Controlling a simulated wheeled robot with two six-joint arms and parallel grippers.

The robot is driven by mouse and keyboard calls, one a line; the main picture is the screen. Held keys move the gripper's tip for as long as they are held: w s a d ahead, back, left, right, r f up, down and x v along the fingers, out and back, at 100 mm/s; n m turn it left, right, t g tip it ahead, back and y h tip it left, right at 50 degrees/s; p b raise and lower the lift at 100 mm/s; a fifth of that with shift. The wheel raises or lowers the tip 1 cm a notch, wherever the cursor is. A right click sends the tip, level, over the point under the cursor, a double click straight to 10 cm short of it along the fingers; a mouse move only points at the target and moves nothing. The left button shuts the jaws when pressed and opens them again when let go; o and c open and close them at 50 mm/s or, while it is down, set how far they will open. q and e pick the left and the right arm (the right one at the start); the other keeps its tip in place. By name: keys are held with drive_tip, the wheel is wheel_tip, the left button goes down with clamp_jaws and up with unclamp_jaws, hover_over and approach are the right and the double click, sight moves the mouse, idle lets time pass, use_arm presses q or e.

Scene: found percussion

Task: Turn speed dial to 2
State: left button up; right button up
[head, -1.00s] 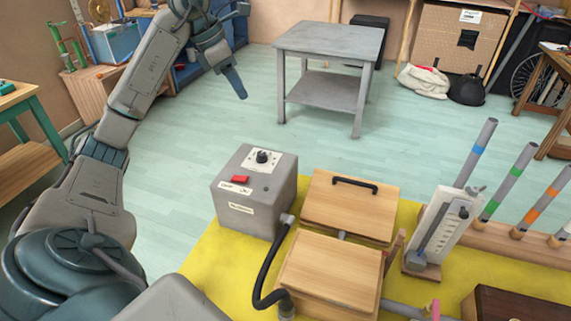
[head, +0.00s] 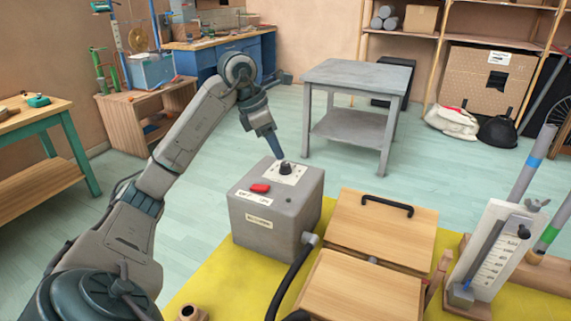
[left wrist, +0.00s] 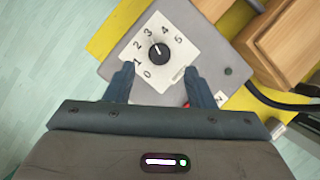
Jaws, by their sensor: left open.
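The speed dial is a black knob (head: 286,168) on a white plate on top of a grey box (head: 270,216). In the left wrist view the knob (left wrist: 159,54) sits on its plate, numbered 0 to 5. A pale mark on the knob points up and slightly left; I cannot tell the exact number. My left gripper (head: 277,156) is just above the dial, pointing down. In the left wrist view its open fingers (left wrist: 157,78) stand apart, below the knob in the picture, with nothing between them. The right gripper is not in view.
A red switch (head: 260,188) is on the box top beside the plate. A black hose (head: 286,273) leaves the box. Wooden boxes (head: 381,228) and a white scale stand (head: 494,250) are on the yellow mat to the right. A grey table (head: 360,75) stands behind on open floor.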

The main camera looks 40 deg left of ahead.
sight(285, 164)
use_arm(q)
drive_tip(key=shift+x, duration=2.75)
drive_tip(key=c, duration=1)
drive_tip(key=shift+o, duration=0.2)
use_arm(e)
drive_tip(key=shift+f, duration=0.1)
use_arm(q)
drive_tip(key=shift+n+y+p, duration=0.3)
drive_tip(key=shift+n+p, duration=0.05)
drive_tip(key=shift+n, duration=0.35)
drive_tip(key=n+y+p, duration=0.1)
drive_tip(key=n, duration=0.1)
drive_tip(key=n+p, duration=0.1)
drive_tip(key=n, duration=0.2)
drive_tip(key=shift+d+r+t+y, duration=0.1)
drive_tip(key=shift+d+t+y, duration=0.1)
drive_tip(key=shift+t+y, duration=0.2)
drive_tip(key=shift+n+y, duration=0.3)
drive_tip(key=shift+n, duration=0.5)
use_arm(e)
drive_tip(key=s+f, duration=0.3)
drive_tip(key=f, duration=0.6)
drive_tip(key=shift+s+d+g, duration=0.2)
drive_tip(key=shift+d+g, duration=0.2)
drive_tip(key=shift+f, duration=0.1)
